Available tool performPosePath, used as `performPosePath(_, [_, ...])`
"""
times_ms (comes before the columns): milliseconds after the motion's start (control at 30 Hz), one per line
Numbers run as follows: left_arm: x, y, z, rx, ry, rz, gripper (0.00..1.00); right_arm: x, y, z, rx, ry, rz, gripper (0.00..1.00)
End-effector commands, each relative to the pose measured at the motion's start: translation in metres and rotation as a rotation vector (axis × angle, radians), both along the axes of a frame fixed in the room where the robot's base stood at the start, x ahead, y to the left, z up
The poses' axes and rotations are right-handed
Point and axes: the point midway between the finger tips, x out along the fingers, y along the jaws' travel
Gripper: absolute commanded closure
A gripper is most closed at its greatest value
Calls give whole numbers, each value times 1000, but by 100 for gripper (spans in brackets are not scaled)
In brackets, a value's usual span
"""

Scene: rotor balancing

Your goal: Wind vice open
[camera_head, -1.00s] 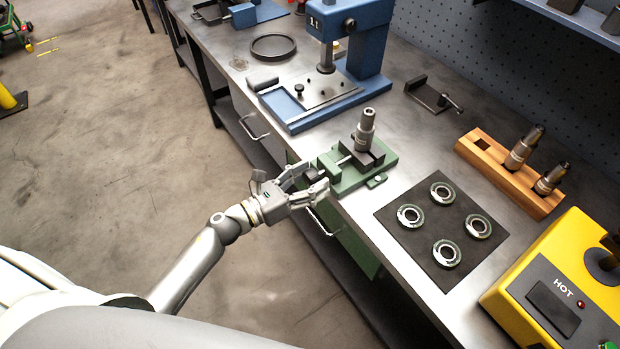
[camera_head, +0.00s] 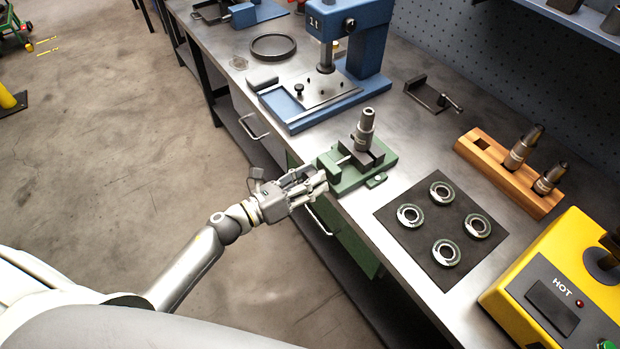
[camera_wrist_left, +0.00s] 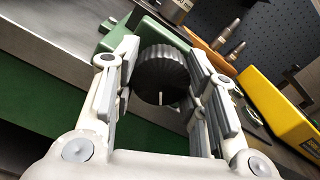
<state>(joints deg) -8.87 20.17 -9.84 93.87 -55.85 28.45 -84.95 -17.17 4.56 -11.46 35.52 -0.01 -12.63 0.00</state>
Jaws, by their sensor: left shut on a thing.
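The green vice (camera_head: 349,176) sits at the bench's front edge, with a grey metal tool holder (camera_head: 364,130) standing upright between its jaws. Its dark, ribbed round handwheel (camera_wrist_left: 161,73) shows in the left wrist view, facing my palm. My left gripper (camera_head: 318,180) is at the vice's front end, and its fingers are shut on the handwheel. In the left wrist view the fingers (camera_wrist_left: 164,90) lie on both sides of the wheel. In the head view the gripper hides the wheel. My right gripper is not in view.
A blue press (camera_head: 340,60) stands behind the vice. A dark mat with several metal rings (camera_head: 418,250) lies to the right. A wooden rack (camera_head: 490,165) holds two more holders. A yellow heater (camera_head: 555,290) marked HOT stands at the right.

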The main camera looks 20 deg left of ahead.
Motion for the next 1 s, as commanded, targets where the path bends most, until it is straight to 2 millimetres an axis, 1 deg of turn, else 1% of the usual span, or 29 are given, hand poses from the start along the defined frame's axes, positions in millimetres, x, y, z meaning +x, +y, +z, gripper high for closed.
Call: performPosePath(1000, [-1,-1,4,-758,593,0,84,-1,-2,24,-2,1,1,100])
